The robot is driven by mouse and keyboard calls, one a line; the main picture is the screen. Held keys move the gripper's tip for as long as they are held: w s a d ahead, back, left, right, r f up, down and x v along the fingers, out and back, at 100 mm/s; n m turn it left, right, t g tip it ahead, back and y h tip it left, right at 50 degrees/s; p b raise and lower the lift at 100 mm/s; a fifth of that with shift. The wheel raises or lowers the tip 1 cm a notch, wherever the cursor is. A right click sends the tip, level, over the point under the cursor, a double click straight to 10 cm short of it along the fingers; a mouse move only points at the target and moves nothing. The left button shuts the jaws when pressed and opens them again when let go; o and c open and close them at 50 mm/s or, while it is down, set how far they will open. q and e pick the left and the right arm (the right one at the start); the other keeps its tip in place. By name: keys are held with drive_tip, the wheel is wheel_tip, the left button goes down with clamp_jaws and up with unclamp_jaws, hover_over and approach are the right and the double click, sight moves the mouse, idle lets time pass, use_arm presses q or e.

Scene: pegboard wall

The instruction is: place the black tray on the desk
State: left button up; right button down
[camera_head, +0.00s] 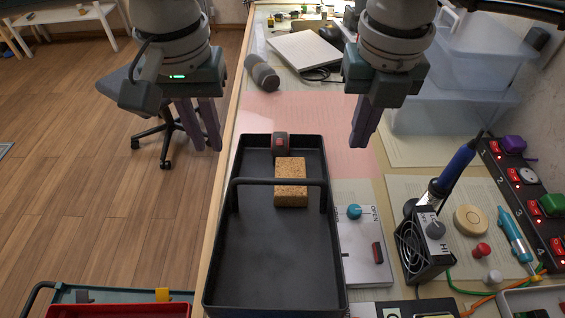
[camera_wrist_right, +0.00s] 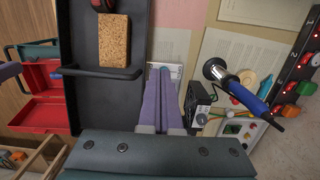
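The black tray (camera_head: 270,262) is a long, shallow box with a bar handle across it. It lies along the left edge of the desk (camera_head: 231,148), its left side close to that edge. It holds a cork-brown block (camera_head: 291,182) and a small dark object with a red face (camera_head: 281,144). It also shows in the right wrist view (camera_wrist_right: 92,105). My left gripper (camera_head: 206,148) hangs empty above the floor, left of the tray's far end. My right gripper (camera_head: 362,143) is empty above the desk, right of the tray's far end; its fingers look closed together. Neither gripper touches the tray.
Right of the tray are a white panel with a blue knob (camera_head: 372,262), a black fan box (camera_head: 425,248), a blue-handled iron (camera_head: 452,172) and a power strip (camera_head: 527,190). Red boxes (camera_wrist_right: 40,115) are left of the tray.

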use_arm(q)
drive_tip(key=shift+o, duration=0.9)
use_arm(e)
drive_tip(key=c, duration=1.1)
unclamp_jaws()
drive_tip(key=shift+d, duration=0.1)
